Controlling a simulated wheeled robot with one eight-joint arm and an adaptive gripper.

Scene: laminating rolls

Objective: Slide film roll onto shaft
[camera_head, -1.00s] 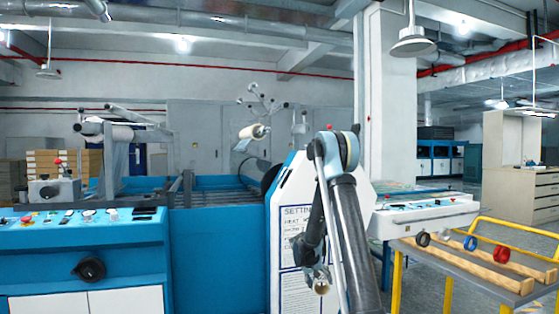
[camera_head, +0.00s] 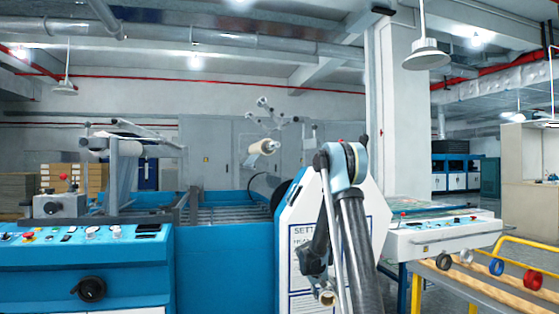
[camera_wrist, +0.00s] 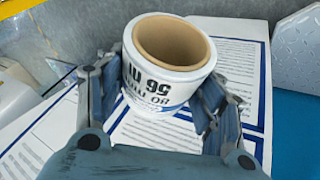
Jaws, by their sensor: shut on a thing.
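A white film roll (camera_wrist: 160,95) with dark blue print and a brown core fills the middle of the wrist view. My gripper (camera_wrist: 162,82) is shut on it, with one finger on each side of its wall. The open core faces up and is empty. In the head view my gripper (camera_head: 318,280) hangs low before the white instruction panel, with the roll (camera_head: 327,298) showing small below it. A branched stand of shafts (camera_head: 278,118) rises behind the blue machine. Its lower arm carries a pale roll (camera_head: 262,147). I cannot tell which shaft is the task's.
The blue laminating machine (camera_head: 222,268) spans the left and middle, with a control panel and black handwheel (camera_head: 90,289). The white instruction panel (camera_head: 300,235) stands right behind my arm. At right are a white control unit (camera_head: 445,236) and a yellow-railed cart (camera_head: 525,247) with several coloured rings.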

